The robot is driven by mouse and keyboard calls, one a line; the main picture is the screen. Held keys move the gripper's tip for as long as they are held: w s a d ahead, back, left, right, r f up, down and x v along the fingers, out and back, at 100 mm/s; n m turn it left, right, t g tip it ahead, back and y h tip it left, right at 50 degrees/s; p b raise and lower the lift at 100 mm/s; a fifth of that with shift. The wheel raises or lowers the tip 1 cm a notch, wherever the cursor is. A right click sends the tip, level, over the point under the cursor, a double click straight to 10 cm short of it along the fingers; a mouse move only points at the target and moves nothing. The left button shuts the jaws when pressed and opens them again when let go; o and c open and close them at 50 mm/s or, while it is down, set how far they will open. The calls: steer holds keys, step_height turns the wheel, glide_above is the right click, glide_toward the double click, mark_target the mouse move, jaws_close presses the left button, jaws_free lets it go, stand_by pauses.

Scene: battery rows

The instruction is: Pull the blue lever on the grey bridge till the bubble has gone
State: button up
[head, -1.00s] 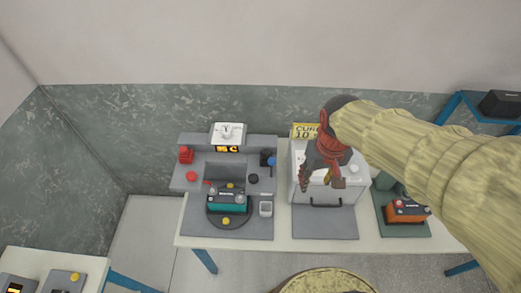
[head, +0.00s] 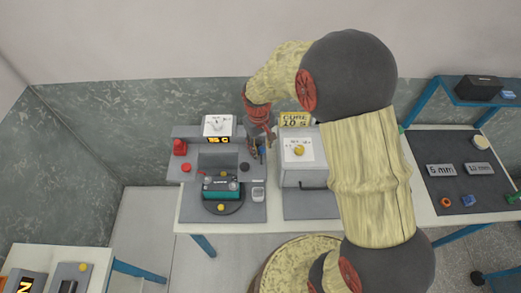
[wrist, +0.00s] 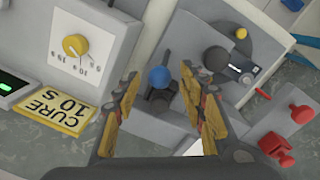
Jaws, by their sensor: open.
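In the wrist view the lever's round blue knob (wrist: 158,77) shows between the tips of my gripper (wrist: 158,84). The fingers are spread to either side of it with gaps, so it is not gripped. I cannot make out a bubble in either view.
The white cure box (head: 300,150) with a yellow dial and the yellow cure sign (head: 295,119) stand close to the right of the lever. A red knob (head: 179,147) and a white dial panel (head: 217,125) sit on the bridge. A black knob (wrist: 215,58) is near the right finger.

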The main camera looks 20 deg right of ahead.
steer(key=shift+d+f, duration=0.1)
steer(key=shift+f, duration=1.2)
steer(key=shift+c, duration=0.8)
jaws_close()
